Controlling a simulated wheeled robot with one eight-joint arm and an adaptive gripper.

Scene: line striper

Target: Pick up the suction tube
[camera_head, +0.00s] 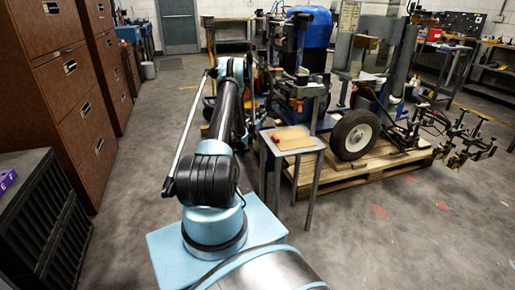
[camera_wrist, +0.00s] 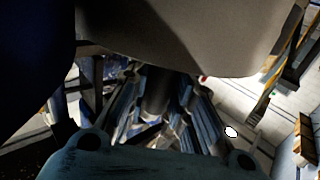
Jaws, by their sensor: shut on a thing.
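My gripper (camera_wrist: 158,88) shows in the wrist view, with its two fingers reaching up from the blue-grey palm. It is shut on a dark grey cylindrical piece (camera_wrist: 155,100) between the fingers, which I take for the suction tube. The upper end of this piece is hidden behind a large grey-white surface close to the camera. In the head view my arm reaches forward to the blue machinery; the gripper and the tube cannot be made out there.
The line striper (camera_head: 302,85), with its blue parts and black wheel (camera_head: 355,135), stands on a wooden pallet (camera_head: 385,160). A small table (camera_head: 303,148) with a tan board stands in front. Brown cabinets (camera_head: 60,80) line the left. The floor between is clear.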

